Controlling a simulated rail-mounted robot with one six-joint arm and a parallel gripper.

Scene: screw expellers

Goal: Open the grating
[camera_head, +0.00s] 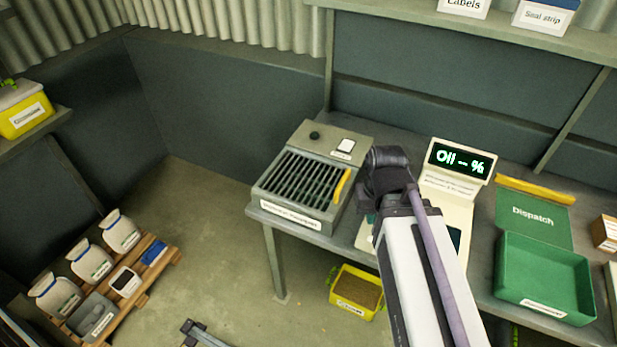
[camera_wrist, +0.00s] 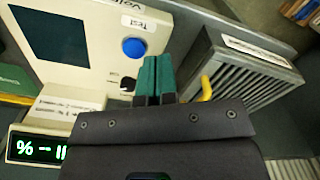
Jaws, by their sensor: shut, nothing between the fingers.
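The grating (camera_head: 300,178) is a set of dark parallel bars lying flat, apparently closed, on a grey box at the left end of the bench. A yellow handle (camera_head: 341,186) runs along its right side. In the wrist view the grating (camera_wrist: 243,76) is at the right, and its yellow handle (camera_wrist: 206,90) is partly hidden by my gripper body. My gripper (camera_wrist: 152,76) has green fingers, shut and empty. They point over the cream tester beside the grating box, apart from the handle. In the head view my arm hides most of the gripper.
The cream tester with its display (camera_head: 460,160) stands right of the grating box. A green dispatch tray (camera_head: 545,282) sits further right. A yellow bin (camera_head: 356,291) is on the floor below the bench. Sacks stand on a pallet (camera_head: 150,270) at the left.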

